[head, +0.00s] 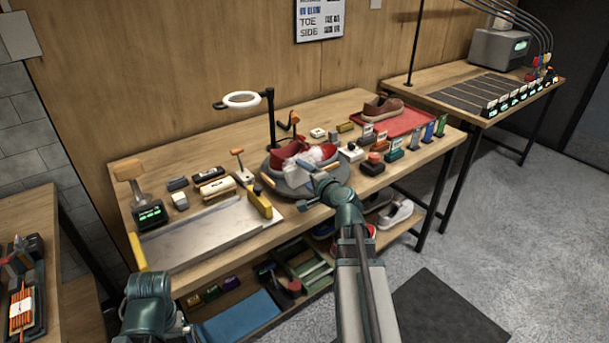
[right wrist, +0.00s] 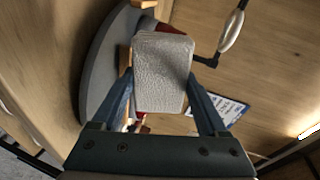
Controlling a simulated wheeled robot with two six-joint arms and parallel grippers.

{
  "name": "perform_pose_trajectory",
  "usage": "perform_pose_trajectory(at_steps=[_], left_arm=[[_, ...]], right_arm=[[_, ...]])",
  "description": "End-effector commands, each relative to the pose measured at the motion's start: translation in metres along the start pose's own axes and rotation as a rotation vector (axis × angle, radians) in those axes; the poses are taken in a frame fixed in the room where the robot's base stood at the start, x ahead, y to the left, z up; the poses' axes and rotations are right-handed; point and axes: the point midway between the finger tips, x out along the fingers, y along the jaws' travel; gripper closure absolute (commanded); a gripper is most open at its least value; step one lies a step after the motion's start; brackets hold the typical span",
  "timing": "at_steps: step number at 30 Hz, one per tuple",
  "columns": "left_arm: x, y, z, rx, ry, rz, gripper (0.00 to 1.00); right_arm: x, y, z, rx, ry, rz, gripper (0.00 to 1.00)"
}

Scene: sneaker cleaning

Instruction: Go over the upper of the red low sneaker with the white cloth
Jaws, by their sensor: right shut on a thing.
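The red low sneaker (head: 286,162) sits on a round grey stand (head: 277,184) near the middle of the bench. My right gripper (head: 316,179) is at the front of the stand, close to the sneaker. In the right wrist view, my right gripper (right wrist: 162,88) is shut on the white cloth (right wrist: 162,65), a pale textured pad between its fingers. The cloth covers most of the sneaker there; only bits of red show around its edges. I cannot tell whether the cloth touches the upper. Only part of my left arm shows at lower left; its gripper is not in view.
A ring lamp (head: 241,100) stands behind the stand. Brushes and small blocks lie to the left, near a grey tray (head: 205,236). Bottles and small boxes crowd the right, before a red mat (head: 420,119) with a brown shoe (head: 382,108).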

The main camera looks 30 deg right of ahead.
Motion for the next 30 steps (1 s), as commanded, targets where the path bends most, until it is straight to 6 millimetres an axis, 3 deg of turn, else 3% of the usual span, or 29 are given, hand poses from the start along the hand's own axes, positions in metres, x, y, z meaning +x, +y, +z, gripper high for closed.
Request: perform_pose_trajectory(at_steps=[18, 30], left_arm=[[0.013, 0.001, -0.001, 0.0, 0.0, 0.0, 0.0], [0.013, 0.001, -0.001, 0.0, 0.0, 0.0, 0.0]], right_arm=[[0.052, 0.001, 0.0, -0.001, -0.001, 0.0, 0.78], [0.059, 0.0, 0.0, 0.0, 0.0, 0.0, 0.78]])
